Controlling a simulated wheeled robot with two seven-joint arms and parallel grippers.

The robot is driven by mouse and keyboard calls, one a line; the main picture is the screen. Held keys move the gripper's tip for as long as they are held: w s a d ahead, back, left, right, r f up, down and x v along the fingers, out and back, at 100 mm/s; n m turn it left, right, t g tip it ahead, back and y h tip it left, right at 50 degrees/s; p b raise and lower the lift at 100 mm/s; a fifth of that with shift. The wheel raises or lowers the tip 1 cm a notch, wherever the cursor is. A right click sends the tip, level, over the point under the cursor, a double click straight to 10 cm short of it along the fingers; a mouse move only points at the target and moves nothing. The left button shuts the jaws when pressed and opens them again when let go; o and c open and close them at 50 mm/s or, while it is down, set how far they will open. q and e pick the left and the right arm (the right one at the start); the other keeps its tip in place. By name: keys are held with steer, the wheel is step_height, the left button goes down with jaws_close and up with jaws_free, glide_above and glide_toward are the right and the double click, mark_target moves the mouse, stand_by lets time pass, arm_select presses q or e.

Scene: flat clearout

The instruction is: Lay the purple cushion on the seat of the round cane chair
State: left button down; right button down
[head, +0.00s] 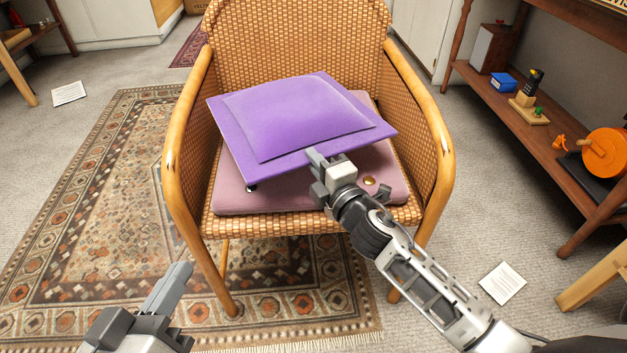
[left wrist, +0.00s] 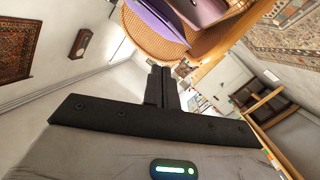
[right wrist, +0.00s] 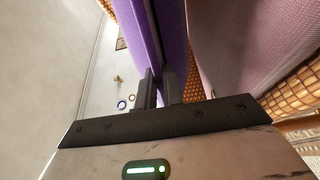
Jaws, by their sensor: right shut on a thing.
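The purple cushion (head: 300,112) is over the seat of the cane chair (head: 290,32), slightly tilted. My right gripper (head: 318,160) is shut on its front edge. The right wrist view shows the purple cushion (right wrist: 137,35) between the fingers (right wrist: 157,88), with a gap to the pink seat pad (right wrist: 225,45). The pink pad lies on the chair seat, partly hidden by the cushion. My left gripper (head: 178,275) is low in front of the chair, left of it, apart from everything. Its fingers (left wrist: 161,85) are together and empty in the left wrist view.
A round gold thing (head: 369,181) and a small dark thing (head: 251,188) show on the pink pad. A patterned rug (head: 100,200) lies under the chair's left. Wooden shelves (head: 560,150) with several objects stand at right. Paper sheets (head: 503,283) lie on the floor.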

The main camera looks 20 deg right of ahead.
steer(key=f+b, duration=0.1)
steer(key=w+f+b, duration=0.1)
steer(key=shift+a+f, duration=0.1)
steer(key=shift+f, duration=0.2)
steer(key=shift+f+b, duration=0.45)
steer(key=shift+f, duration=0.05)
arm_select(q)
steer(key=r, duration=0.1)
steer(key=w+r+t, duration=0.1)
steer(key=r+m+t+h, duration=0.1)
steer(key=shift+w+a+r, duration=0.1)
steer(key=shift+w+a, duration=0.05)
steer(key=shift+w, duration=0.15)
arm_select(e)
steer(key=shift+s, duration=0.1)
arm_select(q)
steer(key=shift+t, duration=0.3)
arm_select(e)
steer(key=shift+f, duration=0.1)
steer(key=c, duration=1.9)
jaws_free()
steer(key=shift+f, duration=0.2)
steer(key=shift+c, duration=0.2)
steer(key=o, duration=0.4)
arm_select(q)
steer(key=shift+w+r+m, duration=0.1)
steer(key=shift+r+m, duration=0.1)
steer(key=shift+m, duration=0.1)
arm_select(e)
steer(key=shift+r, duration=0.1)
